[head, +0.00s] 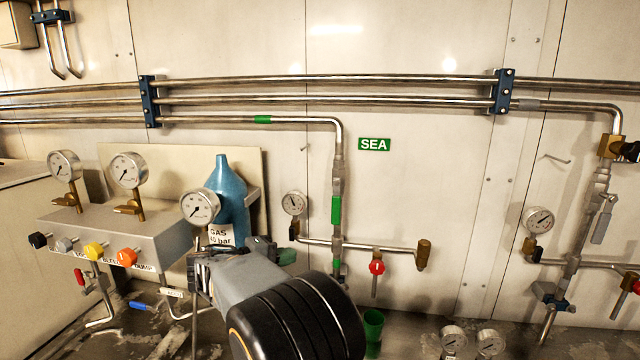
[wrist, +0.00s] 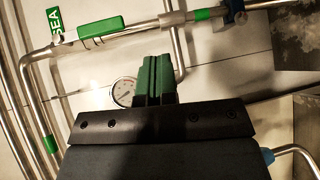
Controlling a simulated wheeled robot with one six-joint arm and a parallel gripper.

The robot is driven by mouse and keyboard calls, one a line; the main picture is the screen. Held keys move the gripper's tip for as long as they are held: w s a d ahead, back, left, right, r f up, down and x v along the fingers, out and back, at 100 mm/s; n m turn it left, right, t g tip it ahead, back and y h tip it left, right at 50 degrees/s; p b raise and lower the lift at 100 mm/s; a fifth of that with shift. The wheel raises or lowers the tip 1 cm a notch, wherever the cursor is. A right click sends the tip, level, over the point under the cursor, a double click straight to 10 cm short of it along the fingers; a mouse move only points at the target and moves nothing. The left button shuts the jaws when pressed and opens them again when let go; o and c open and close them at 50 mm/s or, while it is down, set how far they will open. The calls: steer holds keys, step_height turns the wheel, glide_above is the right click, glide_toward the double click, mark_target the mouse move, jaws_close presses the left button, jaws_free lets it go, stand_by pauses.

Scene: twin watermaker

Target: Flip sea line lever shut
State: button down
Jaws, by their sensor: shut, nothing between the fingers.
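The sea line is a steel pipe (head: 338,160) that bends down beside the green SEA label (head: 374,144). Its green lever (head: 336,210) lies lengthwise along the vertical run; it also shows in the wrist view (wrist: 102,30), parallel to the pipe. My gripper (head: 288,256) is below and left of the lever in the head view, its green fingers pointing right. In the wrist view the fingers (wrist: 155,78) are together and empty, apart from the lever, which is up and to the left. My arm hides part of the lower area in the head view.
A small gauge (head: 293,203) sits left of the pipe, close to my gripper. A branch pipe with a red-handled valve (head: 376,267) runs right. A blue bottle (head: 228,190) and a grey gauge panel (head: 120,232) stand left. A green cup (head: 373,325) stands below.

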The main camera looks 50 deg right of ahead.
steer(key=h+p, duration=0.2)
glide_toward(336, 202)
step_height(336, 202, down, 4)
steer(key=w+a, duration=0.3)
steer(key=shift+s+d+r+m, duration=0.1)
steer(key=shift+r+m, duration=0.1)
steer(key=shift+m, duration=0.1)
steer(key=p+x, duration=0.3)
steer(key=x, duration=0.7)
steer(key=shift+s, duration=0.15)
steer(key=shift+f, duration=0.15)
